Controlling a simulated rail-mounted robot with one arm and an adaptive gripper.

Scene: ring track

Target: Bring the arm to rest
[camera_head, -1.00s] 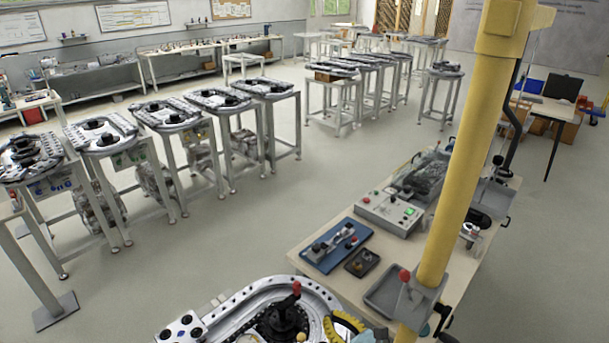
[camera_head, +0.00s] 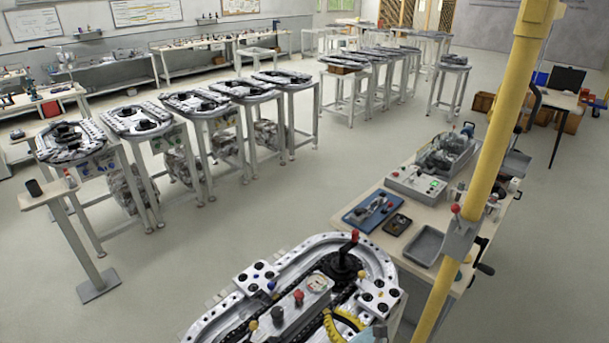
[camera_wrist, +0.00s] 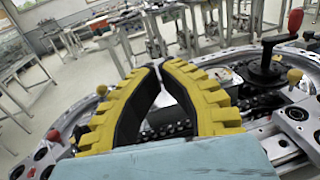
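My gripper (camera_wrist: 160,65) has two yellow ribbed fingers with black inner pads. Their tips come nearly together in the wrist view, with only a thin gap, and nothing is held between them. A light blue part of it fills the bottom of that view. In the head view my gripper (camera_head: 338,325) shows at the bottom edge, partly cut off, over the ring track (camera_head: 374,254). The fingers are above the track's dark inner area, and I cannot tell the exact clearance.
A red-knobbed black post (camera_head: 345,262) stands on the track, and it is close right of my fingers in the wrist view (camera_wrist: 270,62). A yellow pole (camera_head: 500,130) and a workbench (camera_head: 340,222) stand to the right. Several ring tables are farther left. Open floor (camera_head: 250,215) lies between.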

